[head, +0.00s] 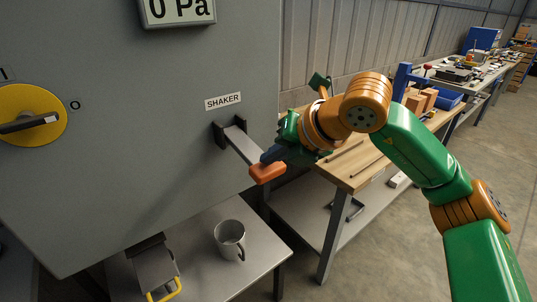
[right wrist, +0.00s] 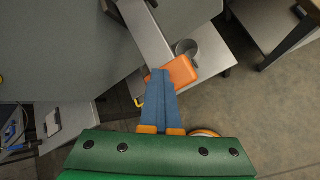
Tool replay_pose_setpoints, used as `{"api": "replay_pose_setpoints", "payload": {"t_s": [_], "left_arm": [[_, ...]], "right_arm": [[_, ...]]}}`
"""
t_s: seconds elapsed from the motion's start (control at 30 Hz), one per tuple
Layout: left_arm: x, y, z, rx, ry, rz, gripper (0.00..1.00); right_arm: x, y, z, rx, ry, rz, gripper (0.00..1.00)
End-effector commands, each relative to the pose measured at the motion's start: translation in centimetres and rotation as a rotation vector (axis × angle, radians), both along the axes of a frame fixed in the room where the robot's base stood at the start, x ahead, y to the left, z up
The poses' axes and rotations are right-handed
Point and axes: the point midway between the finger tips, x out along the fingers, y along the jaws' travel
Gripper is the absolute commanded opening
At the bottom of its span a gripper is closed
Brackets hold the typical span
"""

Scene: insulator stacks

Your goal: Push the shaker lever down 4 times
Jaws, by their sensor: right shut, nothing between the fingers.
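The shaker lever is a grey bar (head: 241,146) that sticks out from the grey cabinet under the SHAKER label (head: 223,101). It slopes down to an orange handle (head: 266,173). My right gripper (head: 271,154) is shut and empty, with its blue fingertips just above the handle. In the right wrist view the fingertips (right wrist: 160,75) overlap the orange handle (right wrist: 183,71). I cannot tell whether they touch it. My left gripper is not in view.
A grey mug (head: 229,238) stands on a low table (head: 195,237) below the lever. A yellow rotary switch (head: 30,115) and a display reading 0 Pa (head: 178,10) are on the cabinet. A wooden workbench (head: 350,165) stands behind my right arm.

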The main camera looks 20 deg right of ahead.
Motion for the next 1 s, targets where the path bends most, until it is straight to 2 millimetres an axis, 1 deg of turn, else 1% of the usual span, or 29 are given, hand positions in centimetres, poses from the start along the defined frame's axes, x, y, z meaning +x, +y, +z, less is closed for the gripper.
{"api": "replay_pose_setpoints", "payload": {"t_s": [0.03,1.0], "left_arm": [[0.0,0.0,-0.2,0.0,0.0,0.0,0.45],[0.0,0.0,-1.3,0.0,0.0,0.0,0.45]], "right_arm": [[0.0,0.0,-0.2,-0.001,0.003,0.001,0.0],[-0.1,0.0,-1.4,-0.002,0.005,0.001,0.0]]}}
